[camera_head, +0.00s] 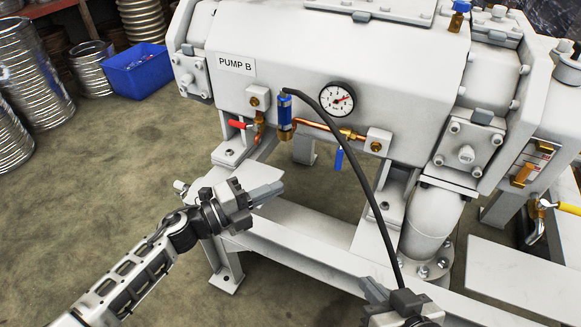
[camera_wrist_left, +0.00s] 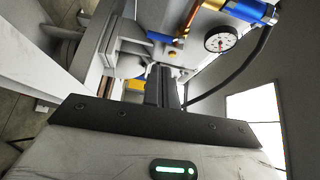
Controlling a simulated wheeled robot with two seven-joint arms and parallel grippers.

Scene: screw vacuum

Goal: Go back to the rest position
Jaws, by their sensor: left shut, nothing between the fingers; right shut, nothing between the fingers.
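My left gripper (camera_head: 268,190) is shut and empty in the head view, in front of and below the pump body. It also shows in the left wrist view (camera_wrist_left: 161,72), its fingers together. My right gripper (camera_head: 372,287) is shut and empty at the bottom edge of the head view, only partly in frame. A large white pump (camera_head: 290,45) labelled PUMP B stands ahead of both grippers, and neither is seen touching it.
The pump carries a dial gauge (camera_head: 337,98), a blue fitting (camera_head: 285,112) with a black cable (camera_head: 362,180), a red lever (camera_head: 238,124) and a blue lever (camera_head: 339,159). A white frame (camera_head: 290,250) runs below. A blue bin (camera_head: 137,71) and metal coils (camera_head: 30,70) stand left.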

